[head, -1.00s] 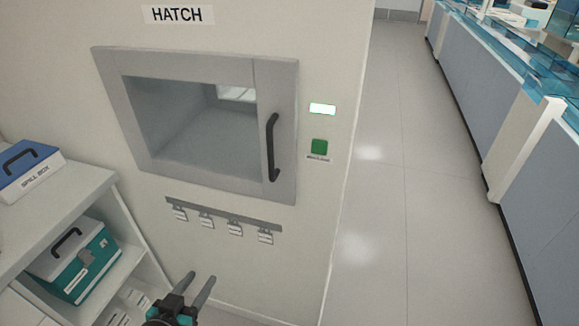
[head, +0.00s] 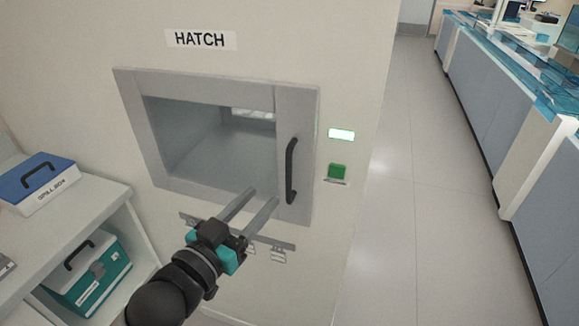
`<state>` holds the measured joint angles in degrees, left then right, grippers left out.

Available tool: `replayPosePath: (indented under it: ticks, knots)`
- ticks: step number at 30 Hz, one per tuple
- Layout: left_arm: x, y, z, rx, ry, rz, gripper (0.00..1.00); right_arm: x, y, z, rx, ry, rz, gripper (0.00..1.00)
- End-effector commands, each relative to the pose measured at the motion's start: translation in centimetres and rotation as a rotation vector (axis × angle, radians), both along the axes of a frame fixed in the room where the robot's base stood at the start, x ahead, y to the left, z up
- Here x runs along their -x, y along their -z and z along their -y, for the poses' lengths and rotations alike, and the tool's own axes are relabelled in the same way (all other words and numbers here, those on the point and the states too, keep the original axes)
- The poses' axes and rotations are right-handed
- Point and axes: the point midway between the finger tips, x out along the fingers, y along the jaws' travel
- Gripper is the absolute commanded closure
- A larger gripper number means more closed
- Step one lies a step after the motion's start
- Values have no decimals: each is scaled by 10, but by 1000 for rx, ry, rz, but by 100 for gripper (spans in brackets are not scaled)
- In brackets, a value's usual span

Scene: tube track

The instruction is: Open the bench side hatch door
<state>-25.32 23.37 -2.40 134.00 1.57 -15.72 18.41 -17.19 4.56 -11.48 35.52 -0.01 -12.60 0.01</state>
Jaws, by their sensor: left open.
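The hatch door (head: 299,99) is a grey frame around a window, set in the pale wall under a HATCH sign (head: 200,39). It looks shut. Its black vertical handle (head: 290,171) is on the right side of the door. My left gripper (head: 262,198) is open and empty, with its two long grey fingers pointing up toward the lower part of the door. The fingertips are to the left of and below the middle of the handle, apart from it in the picture. My right gripper is not in view.
A lit panel (head: 341,134) and a green button (head: 337,172) are right of the door. A tag rail (head: 188,219) is below, partly hidden by my gripper. A shelf (head: 103,196) with a blue spill box (head: 40,184) and teal case (head: 92,273) stands left. Floor is clear right.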

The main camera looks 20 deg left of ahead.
Motion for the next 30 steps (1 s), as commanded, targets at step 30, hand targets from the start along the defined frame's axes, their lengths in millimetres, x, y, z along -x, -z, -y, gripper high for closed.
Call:
replayPosePath:
  ticks: [30]
  knots:
    - [-110,0,26,-1,1,-2,53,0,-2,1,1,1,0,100]
